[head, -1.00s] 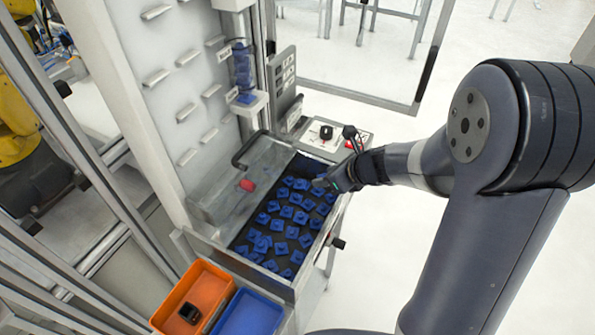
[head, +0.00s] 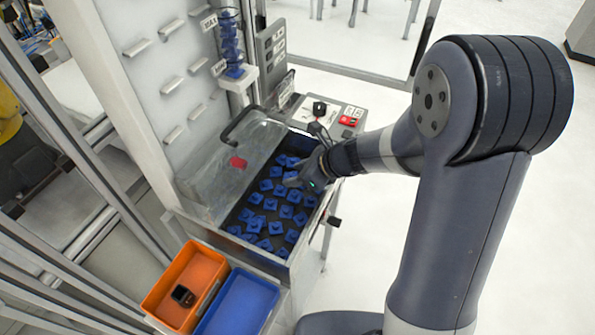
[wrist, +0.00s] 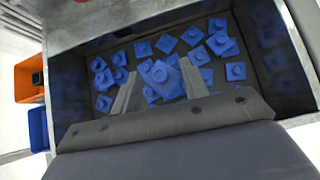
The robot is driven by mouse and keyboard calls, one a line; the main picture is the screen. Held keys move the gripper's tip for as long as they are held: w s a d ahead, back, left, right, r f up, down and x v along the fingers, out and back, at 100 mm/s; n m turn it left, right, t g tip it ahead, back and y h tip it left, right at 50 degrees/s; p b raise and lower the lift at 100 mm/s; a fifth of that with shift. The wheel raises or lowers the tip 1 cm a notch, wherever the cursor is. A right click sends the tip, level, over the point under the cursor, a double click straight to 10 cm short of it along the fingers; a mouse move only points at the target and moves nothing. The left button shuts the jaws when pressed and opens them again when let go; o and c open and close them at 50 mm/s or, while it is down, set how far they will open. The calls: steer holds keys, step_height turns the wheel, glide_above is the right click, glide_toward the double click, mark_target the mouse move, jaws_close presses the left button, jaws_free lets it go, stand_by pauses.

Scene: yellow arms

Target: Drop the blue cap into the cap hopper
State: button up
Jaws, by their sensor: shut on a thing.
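The cap hopper (head: 232,215) is a metal-walled, dark-lined tray holding many loose blue caps, square with a round raised centre. In the wrist view, the hopper's dark floor (wrist: 215,75) lies beyond the fingers. My gripper (head: 288,180) is over the right part of the hopper. In the wrist view, my gripper (wrist: 158,84) is shut on a blue cap (wrist: 160,74), which sits between the two grey fingertips with loose caps behind it. The exact gap between the held cap and the caps below cannot be told. The held cap is not distinct in the head view.
An orange bin (head: 208,262) with a dark object and a blue bin (head: 240,303) stand in front. A control panel with a red button (head: 348,121) is behind. A pegged white panel (head: 150,80) rises at left.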

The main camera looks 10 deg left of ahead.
steer(key=o, duration=1.1)
steer(key=v, duration=1)
steer(key=shift+d+r+p, duration=0.2)
steer(key=shift+d+p, duration=0.15)
steer(key=shift+p, duration=0.1)
steer(key=shift+s, duration=0.1)
